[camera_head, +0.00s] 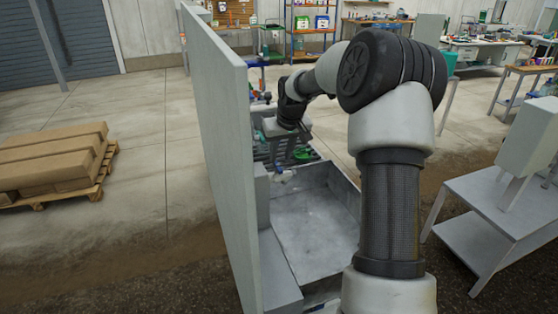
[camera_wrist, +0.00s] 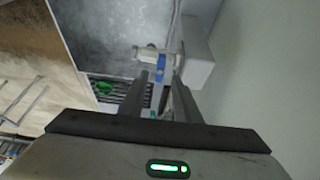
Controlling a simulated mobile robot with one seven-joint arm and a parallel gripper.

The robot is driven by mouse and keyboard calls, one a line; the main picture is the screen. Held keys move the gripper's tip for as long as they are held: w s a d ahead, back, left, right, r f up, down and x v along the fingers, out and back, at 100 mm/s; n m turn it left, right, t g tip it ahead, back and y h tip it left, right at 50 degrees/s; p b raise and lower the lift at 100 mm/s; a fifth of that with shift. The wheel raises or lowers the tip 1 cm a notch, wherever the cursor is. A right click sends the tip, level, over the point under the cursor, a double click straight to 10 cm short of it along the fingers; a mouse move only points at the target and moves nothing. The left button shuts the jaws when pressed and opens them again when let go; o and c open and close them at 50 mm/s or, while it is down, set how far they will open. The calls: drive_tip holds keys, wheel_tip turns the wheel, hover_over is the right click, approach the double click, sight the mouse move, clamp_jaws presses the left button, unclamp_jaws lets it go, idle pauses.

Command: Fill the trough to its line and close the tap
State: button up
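The trough (camera_head: 310,232) is a grey, open-topped metal basin right of a tall pale panel. Its floor looks bare and grey, and I cannot make out water or a fill line. Its grey floor also shows in the wrist view (camera_wrist: 115,35). A small pale tap with blue parts (camera_wrist: 150,54) sticks out over the trough's edge in the wrist view. My gripper (camera_wrist: 162,80) has its two fingers apart, pointing at the tap, with a bit of blue showing between them. I cannot tell whether they touch it. In the head view my arm partly hides the tap area.
The tall pale panel (camera_head: 222,135) stands close along the left of my arm. A green item (camera_wrist: 103,88) lies on a dark slatted surface beyond the trough. A grey metal table (camera_head: 500,215) stands at right. A loaded pallet (camera_head: 55,165) lies at left on open floor.

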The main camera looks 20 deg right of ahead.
sight(278, 165)
drive_tip(key=shift+x, duration=2.25)
drive_tip(key=shift+c, duration=0.2)
clamp_jaws()
